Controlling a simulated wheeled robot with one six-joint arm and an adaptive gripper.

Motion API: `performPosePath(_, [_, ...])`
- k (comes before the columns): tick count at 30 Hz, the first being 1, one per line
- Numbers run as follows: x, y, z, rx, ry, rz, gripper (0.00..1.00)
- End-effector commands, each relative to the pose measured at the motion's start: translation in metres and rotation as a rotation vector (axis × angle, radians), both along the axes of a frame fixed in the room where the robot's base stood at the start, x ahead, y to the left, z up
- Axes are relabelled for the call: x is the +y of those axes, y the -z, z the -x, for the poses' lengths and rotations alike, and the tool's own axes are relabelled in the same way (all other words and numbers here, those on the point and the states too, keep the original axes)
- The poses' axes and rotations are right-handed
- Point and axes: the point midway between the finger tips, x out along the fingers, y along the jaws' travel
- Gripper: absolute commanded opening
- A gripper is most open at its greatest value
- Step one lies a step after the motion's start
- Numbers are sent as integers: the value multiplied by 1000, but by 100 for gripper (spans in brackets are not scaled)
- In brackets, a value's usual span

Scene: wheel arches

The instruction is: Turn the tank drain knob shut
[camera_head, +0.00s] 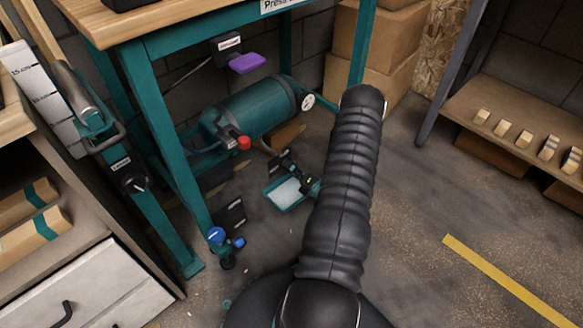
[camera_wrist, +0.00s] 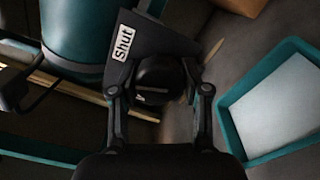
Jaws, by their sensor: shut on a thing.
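The teal tank (camera_head: 250,112) lies on its side under the bench; part of it shows in the wrist view (camera_wrist: 88,28). Beneath it is a dark plate (camera_wrist: 165,40) with a white label (camera_wrist: 123,43) reading "Shut". The black round drain knob (camera_wrist: 158,78) sits at this plate, with a small pale mark on its lower left edge. My gripper (camera_wrist: 160,72) is shut on the knob, one finger on each side. In the head view my arm hides most of the gripper, and the knob is too small to make out clearly.
A teal tray (camera_head: 287,194) with a pale inside lies on the floor beside my gripper; it also shows in the wrist view (camera_wrist: 228,122). The bench leg (camera_head: 165,150) stands to the left. A red knob (camera_head: 244,142) is on the tank. Open floor lies to the right.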

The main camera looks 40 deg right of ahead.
Motion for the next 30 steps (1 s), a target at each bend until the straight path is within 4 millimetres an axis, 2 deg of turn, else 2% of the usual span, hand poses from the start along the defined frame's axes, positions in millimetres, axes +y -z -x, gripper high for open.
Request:
performPosePath(10, [0,-1,-1,10,-3,-134,12])
performPosePath(26, [0,-1,-1,12,-3,-157,12])
performPosePath(27, [0,-1,-1,11,-3,-156,51])
performPosePath(30, [0,-1,-1,11,0,-157,72])
